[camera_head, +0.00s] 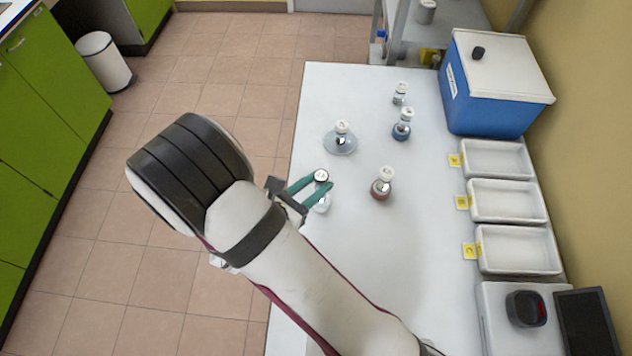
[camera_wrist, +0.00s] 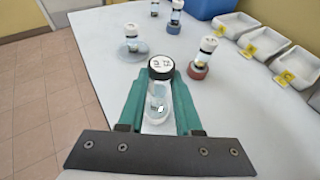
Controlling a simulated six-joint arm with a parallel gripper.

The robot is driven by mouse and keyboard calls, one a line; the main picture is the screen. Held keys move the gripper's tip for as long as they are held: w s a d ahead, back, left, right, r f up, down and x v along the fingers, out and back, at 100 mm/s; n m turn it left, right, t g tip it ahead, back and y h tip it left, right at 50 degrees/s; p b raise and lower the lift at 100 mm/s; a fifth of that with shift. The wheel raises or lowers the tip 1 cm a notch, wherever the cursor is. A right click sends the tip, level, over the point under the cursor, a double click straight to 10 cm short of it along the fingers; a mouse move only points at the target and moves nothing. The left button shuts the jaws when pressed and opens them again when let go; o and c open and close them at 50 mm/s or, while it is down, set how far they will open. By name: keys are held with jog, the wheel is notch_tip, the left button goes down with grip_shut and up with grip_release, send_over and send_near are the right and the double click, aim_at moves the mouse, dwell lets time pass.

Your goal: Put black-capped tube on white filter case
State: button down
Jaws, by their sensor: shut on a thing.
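The black-capped tube (camera_wrist: 158,93) is clear with a white-topped black cap. My gripper (camera_wrist: 160,84) is shut on it, with a teal finger on each side of its body. In the head view the tube's cap (camera_head: 321,175) shows between the fingertips of my gripper (camera_head: 316,187), near the table's left edge. A small white rounded thing (camera_head: 322,205) shows just below the fingers in the head view. It may be the white filter case, partly hidden by a finger. I cannot tell whether the tube touches it.
White-capped tubes stand on a red base (camera_head: 381,190), a blue base (camera_head: 401,132) and a pale translucent disc (camera_head: 340,147). Another white-capped tube (camera_head: 399,92) stands farther back. White trays (camera_head: 515,248) and a blue cooler (camera_head: 490,105) line the right side.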

jog(key=c, duration=0.6)
grip_release()
jog(key=shift+f, duration=0.1)
